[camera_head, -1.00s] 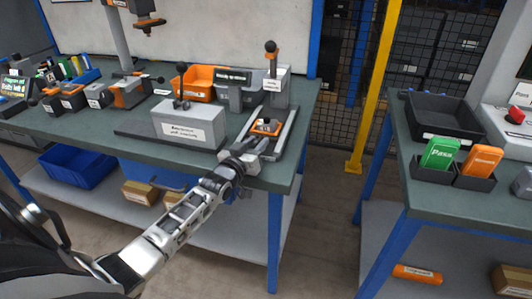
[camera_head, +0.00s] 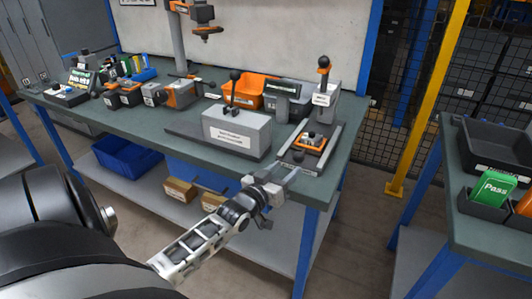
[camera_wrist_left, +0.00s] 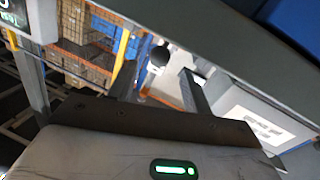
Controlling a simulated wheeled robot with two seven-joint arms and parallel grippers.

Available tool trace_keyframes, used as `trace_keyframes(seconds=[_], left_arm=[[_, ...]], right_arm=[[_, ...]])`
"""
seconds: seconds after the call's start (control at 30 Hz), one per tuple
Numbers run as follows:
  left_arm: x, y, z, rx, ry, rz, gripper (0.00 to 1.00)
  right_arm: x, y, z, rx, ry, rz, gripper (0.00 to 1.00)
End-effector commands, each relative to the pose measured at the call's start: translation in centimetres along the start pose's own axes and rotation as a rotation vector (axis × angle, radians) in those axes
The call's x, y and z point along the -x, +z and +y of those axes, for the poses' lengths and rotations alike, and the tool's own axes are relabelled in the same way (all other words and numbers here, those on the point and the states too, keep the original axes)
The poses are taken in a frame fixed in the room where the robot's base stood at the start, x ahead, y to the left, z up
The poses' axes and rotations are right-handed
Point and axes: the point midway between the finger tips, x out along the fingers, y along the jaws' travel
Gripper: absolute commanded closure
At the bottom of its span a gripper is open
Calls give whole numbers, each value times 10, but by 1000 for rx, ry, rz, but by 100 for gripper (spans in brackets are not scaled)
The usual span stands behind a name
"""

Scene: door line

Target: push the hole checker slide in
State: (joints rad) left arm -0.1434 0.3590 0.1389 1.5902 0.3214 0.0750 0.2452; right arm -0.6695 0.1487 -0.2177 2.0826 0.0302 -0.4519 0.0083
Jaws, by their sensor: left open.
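The hole checker (camera_head: 321,97) stands at the right end of the green workbench, with a grey post and a black-knobbed lever. Its low slide (camera_head: 314,143) carries an orange and grey part and lies in front of the post, between dark rails. A dark round knob (camera_head: 298,155) shows at the slide's near end. My left gripper (camera_head: 284,181) is open and empty at the bench's front edge, just short of the slide. In the left wrist view a dark ball knob (camera_wrist_left: 160,55) appears between and beyond the spread fingers (camera_wrist_left: 157,85). My right gripper is not seen.
A grey labelled block (camera_head: 237,134) with a black-knobbed lever stands left of the slide. An orange bin (camera_head: 250,91) is behind it. A second bench with a green Pass bin (camera_head: 493,189) stands across a gap to the right.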

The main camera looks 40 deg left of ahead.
Motion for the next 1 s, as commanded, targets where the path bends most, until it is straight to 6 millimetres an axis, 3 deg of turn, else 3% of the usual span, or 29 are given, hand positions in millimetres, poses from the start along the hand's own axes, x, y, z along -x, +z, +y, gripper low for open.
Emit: trace_keyframes(seconds=[0.1, 0.3, 0.5, 0.77, 0.8, 0.9, 0.97, 1.0], left_arm=[[31, 1, 0, -1, 0, -4, 50], [67, 1, 0, 0, -1, -2, 50], [83, 0, 0, 0, 0, 1, 50], [84, -1, 0, 1, 0, 2, 50], [84, 0, 0, 1, 0, 1, 53], [83, -3, -1, -62, 15, 3, 81], [81, -9, -2, -199, 51, 8, 98], [80, -13, -2, -333, 86, 13, 100]], right_arm=[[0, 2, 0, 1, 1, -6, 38], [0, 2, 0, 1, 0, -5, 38], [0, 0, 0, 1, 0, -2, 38], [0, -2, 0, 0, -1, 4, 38], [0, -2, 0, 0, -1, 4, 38], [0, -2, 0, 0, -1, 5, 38], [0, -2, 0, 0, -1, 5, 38], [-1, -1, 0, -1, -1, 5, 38]])
